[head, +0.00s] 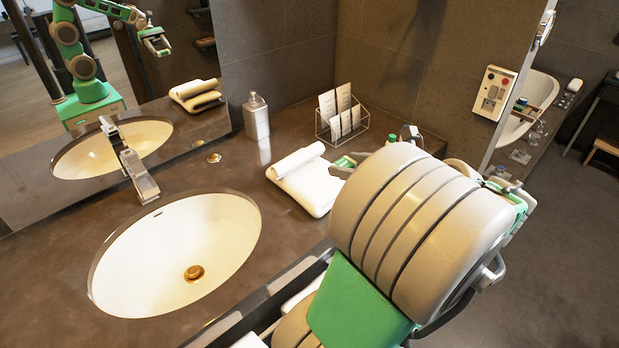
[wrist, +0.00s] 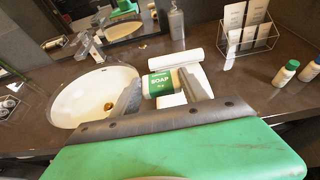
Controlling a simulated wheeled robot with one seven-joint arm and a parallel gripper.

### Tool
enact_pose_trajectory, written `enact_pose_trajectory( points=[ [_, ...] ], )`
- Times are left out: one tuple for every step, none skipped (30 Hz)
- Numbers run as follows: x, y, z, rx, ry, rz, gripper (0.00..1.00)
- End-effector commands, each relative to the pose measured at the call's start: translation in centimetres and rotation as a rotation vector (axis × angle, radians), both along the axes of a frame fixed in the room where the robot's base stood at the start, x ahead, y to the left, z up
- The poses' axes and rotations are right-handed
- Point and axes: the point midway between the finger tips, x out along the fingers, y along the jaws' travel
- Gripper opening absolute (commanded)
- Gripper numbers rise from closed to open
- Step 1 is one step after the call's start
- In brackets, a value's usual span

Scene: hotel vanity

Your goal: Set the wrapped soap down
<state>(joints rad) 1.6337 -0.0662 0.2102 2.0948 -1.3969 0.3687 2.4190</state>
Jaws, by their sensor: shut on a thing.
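The wrapped soap (wrist: 160,85), a green and white packet with "SOAP" printed on it, shows in the wrist view. My gripper (wrist: 161,80) is shut on it, one finger at each side. In the wrist view the soap overlaps the folded white towel (wrist: 202,78); I cannot tell whether it touches it. In the head view the towel (head: 306,188) lies on the counter right of the sink, with a rolled towel (head: 300,158) along its back. My gripper (head: 350,162) shows only in part there, at the towel's right side; my arm hides the rest and I cannot make out the soap.
The sink (head: 180,250) and tap (head: 138,176) are left of the towel. A soap dispenser (head: 256,116) and a clear rack of cards (head: 341,120) stand behind it. Small bottles (wrist: 286,73) stand at the right. The dark counter (head: 285,95) is bare between dispenser and rack.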

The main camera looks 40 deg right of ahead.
Motion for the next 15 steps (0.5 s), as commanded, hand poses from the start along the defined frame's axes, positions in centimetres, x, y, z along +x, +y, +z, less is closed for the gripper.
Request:
enact_pose_trajectory(
  points=[
    [-1.4,-0.7,-0.1,0.0,-0.001,-0.012,0.13],
    [-1.9,-0.9,-0.1,0.0,0.0,-0.014,0.13],
    [-2.4,-1.0,0.0,-0.001,-0.001,-0.015,0.13],
    [-2.6,-1.1,-0.2,-0.001,0.0,-0.014,0.13],
    [-2.6,-1.1,-0.4,-0.002,0.0,-0.013,0.13],
    [-2.4,-1.1,-0.8,-0.004,0.001,-0.011,0.13],
    [-2.1,-1.1,-1.1,-0.004,0.002,-0.011,0.13],
    [-1.7,-1.1,-1.5,-0.004,0.002,-0.01,0.13],
    [-1.2,-1.0,-1.9,-0.007,0.001,-0.009,0.13],
    [-0.8,-0.9,-2.2,-0.006,0.001,-0.009,0.13],
    [-0.4,-0.8,-2.4,-0.006,0.0,-0.008,0.13],
    [0.9,-0.7,-1.9,0.0,-0.001,-0.004,0.13],
    [1.8,-0.6,-2.1,0.002,-0.001,-0.004,0.13],
    [2.7,-0.5,-2.4,0.002,-0.001,-0.003,0.13],
    [3.9,-0.4,-2.9,0.003,-0.001,-0.003,0.13]
  ],
)
